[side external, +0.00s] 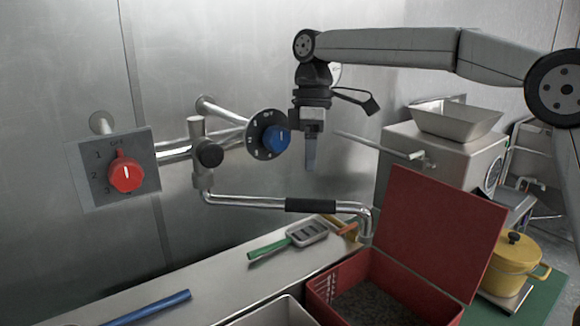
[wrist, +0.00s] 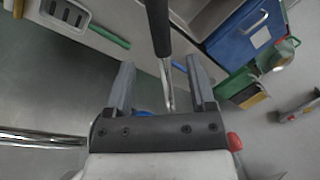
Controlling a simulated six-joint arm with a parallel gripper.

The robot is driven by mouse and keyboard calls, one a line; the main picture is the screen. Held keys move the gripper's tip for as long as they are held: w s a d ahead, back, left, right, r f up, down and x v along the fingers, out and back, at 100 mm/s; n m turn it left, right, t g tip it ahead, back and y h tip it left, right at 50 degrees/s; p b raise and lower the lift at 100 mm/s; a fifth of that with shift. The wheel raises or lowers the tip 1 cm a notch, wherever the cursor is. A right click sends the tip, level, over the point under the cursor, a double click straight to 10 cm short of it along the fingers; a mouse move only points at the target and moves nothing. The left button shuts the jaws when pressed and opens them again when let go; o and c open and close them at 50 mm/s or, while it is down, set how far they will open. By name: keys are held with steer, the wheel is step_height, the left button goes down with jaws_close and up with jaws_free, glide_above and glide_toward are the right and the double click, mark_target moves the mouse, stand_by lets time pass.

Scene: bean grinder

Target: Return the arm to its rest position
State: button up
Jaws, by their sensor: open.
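My gripper (side external: 311,168) hangs pointing down in the side view, above the level of the swing spout's black grip (side external: 311,205) and to the right of the blue knob (side external: 275,139). My arm reaches in from the right, and the gripper appears clear of the counter. In the wrist view, my gripper (wrist: 161,66) shows two separated fingers with nothing held between them. The spout's black grip (wrist: 157,28) shows between and beyond the fingers in that view; its distance from them is hard to tell.
A red knob (side external: 125,172) is on the wall panel at left. A red bin (side external: 325,295) with its lid up stands below right. The grinder (side external: 440,150) and yellow pot (side external: 515,258) are at right.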

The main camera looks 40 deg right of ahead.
steer(key=s+d+f+m+h, duration=0.2)
steer(key=s+d+f, duration=0.2)
steer(key=d+f, duration=0.4)
steer(key=s+d+f+m+h, duration=0.1)
steer(key=s+d+f+m, duration=0.1)
steer(key=s+d+f, duration=0.55)
steer(key=s+a+f+m+t+y, duration=0.1)
steer(key=s+a+f+m+t, duration=0.3)
steer(key=f, duration=0.5)
steer(key=shift+s+a+f+m, duration=0.4)
steer(key=shift+s+a+m, duration=0.15)
steer(key=shift+s+m, duration=0.3)
